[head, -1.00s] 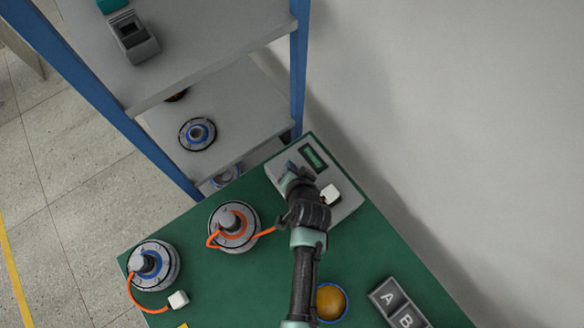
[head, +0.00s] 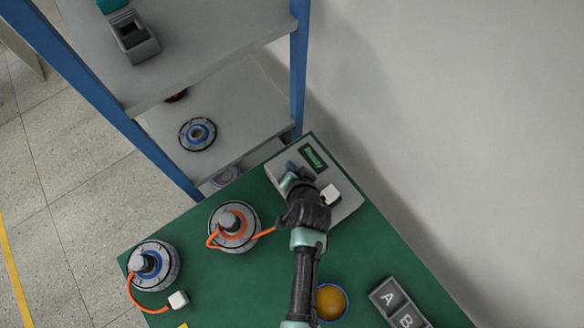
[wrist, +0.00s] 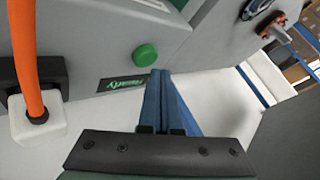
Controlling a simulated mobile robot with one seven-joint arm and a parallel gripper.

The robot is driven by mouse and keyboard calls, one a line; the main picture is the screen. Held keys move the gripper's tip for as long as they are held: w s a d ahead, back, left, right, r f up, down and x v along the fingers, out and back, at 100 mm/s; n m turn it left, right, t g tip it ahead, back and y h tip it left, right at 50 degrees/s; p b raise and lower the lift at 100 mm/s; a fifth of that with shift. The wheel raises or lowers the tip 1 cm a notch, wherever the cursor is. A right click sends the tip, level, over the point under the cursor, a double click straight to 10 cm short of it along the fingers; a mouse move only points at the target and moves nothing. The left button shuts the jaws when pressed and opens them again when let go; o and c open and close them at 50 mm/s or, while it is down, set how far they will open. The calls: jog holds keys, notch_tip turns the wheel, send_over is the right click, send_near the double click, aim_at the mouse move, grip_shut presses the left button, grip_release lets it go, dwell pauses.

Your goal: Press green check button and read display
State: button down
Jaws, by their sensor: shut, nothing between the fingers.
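The grey tester box (head: 345,207) stands at the far end of the green bench. Its dark display (head: 313,157) shows green marks. In the wrist view the display (wrist: 122,84) bears slanted green letters, too small to read surely. The round green button (wrist: 145,55) stands out from the grey face there; in the head view my arm hides it. My gripper (head: 290,166) is over the box, its blue fingers (wrist: 160,73) shut and empty. The fingertips appear close beside the button; I cannot tell whether they touch it.
A white plug (head: 330,194) sits on the box, and an orange cable runs from the orange-ringed hub motor (head: 233,226). A blue-ringed motor (head: 154,267), an orange-yellow bowl (head: 330,302) and an A/B tray (head: 388,297) share the bench. Shelves (head: 215,110) stand behind.

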jog(key=shift+f, duration=0.1)
jog(key=shift+f+b, duration=0.35)
jog(key=shift+b, duration=0.05)
jog(key=shift+f+b, duration=0.45)
jog(key=shift+f, duration=0.05)
dwell(0.8)
jog(key=shift+r, duration=0.15)
jog(key=shift+r+p, duration=0.8)
jog(key=shift+p, duration=0.1)
notch_tip(320, 180, up, 5)
jog(key=p, duration=0.4)
jog(key=shift+p, duration=0.4)
dwell(0.4)
